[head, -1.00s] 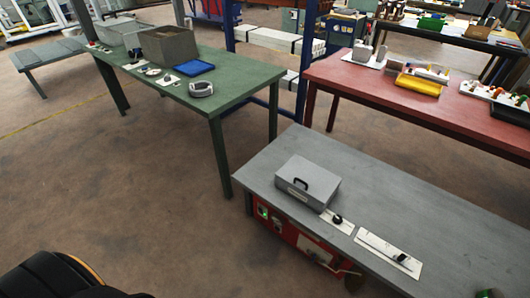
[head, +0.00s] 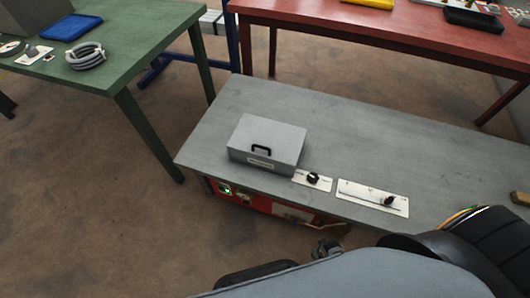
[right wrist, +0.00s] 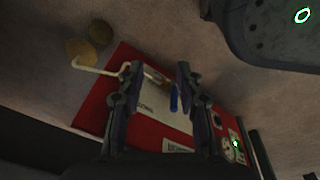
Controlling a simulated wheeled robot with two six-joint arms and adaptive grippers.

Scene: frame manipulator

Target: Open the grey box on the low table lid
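The grey box (head: 268,140) sits shut on the low grey table (head: 330,118), near its front left edge. Its lid carries a black handle (head: 261,150), and a pale label is on the front side below it. In the head view part of my right arm covers the lower right, and a small dark part shows near the table's front edge. My left gripper is not in view.
White plates with black knobs (head: 313,179) (head: 388,201) lie right of the box. A red unit (head: 265,208) is under the table's front edge. A green table (head: 140,60) stands left and a red table (head: 400,35) behind. The table behind the box is clear.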

